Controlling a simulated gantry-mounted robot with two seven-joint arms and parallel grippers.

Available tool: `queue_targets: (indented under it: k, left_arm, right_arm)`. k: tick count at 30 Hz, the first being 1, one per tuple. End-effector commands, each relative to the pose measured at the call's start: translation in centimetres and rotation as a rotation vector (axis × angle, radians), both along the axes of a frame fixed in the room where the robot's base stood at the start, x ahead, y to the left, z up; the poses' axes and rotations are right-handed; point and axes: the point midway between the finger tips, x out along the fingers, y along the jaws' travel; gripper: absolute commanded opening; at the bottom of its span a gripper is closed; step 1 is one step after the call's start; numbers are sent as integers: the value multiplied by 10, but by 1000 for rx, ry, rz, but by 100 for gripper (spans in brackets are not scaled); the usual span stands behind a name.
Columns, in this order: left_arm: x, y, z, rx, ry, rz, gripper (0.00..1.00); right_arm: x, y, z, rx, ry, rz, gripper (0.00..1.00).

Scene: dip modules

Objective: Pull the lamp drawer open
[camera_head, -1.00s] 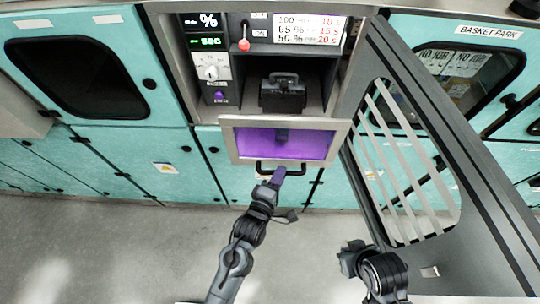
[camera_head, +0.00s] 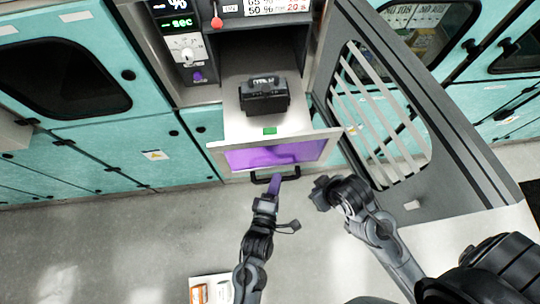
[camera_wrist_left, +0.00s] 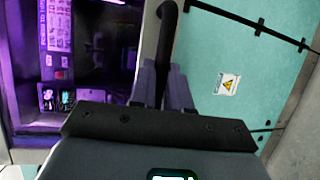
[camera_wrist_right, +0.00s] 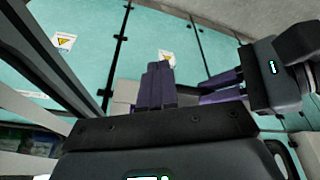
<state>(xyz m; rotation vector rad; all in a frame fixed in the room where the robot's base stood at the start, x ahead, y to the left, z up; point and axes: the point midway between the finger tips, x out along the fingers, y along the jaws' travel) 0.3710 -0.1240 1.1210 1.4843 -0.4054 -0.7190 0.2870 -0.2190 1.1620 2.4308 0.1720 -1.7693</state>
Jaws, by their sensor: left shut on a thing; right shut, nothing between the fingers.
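The lamp drawer (camera_head: 222,155) stands pulled out from the machine, its front framed in metal around a purple window. A black bar handle (camera_head: 292,177) runs along its lower front. My left gripper (camera_head: 275,183) is shut on this handle; the left wrist view shows the black bar (camera_wrist_left: 167,35) between the fingers (camera_wrist_left: 161,90). A black box-shaped device (camera_head: 264,96) sits inside on the drawer's pale floor, behind a small green label (camera_head: 270,131). My right gripper (camera_head: 319,192) is shut and empty, apart from the drawer to its right; its closed fingers show in the right wrist view (camera_wrist_right: 159,84).
A dark, slatted-window door (camera_head: 385,120) stands open right of the drawer, close to my right arm. Teal cabinets (camera_head: 110,155) line the wall. A control panel (camera_head: 187,45) is above left. A white tray (camera_head: 212,288) lies at the bottom.

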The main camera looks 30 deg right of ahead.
Motion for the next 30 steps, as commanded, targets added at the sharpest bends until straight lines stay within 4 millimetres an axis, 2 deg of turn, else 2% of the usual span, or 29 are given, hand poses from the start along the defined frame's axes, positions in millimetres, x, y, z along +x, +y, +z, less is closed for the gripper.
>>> queue_targets:
  k: [11, 12, 16, 17, 26, 30]
  left_arm:
    - [-1, -1, 1, -2, -3, -4, 0]
    - [-1, -1, 1, -2, -3, -4, 20]
    - [-1, -1, 1, -1, -2, -3, 40]
    - [-1, -1, 1, -1, -2, -3, 42]
    - [-2, 0, 0, 0, 0, -2, 42]
    - [-9, 6, 1, 0, 0, -2, 42]
  right_arm:
    - [0, 1, 0, 5, 1, -4, 0]
    - [0, 2, 0, 7, 1, -4, 0]
    - [0, 2, 0, 9, 0, -5, 0]
    - [0, 2, 0, 9, 0, -5, 0]
    - [0, 2, 0, 8, 0, -6, 0]
    - [0, 2, -2, 7, 1, -4, 0]
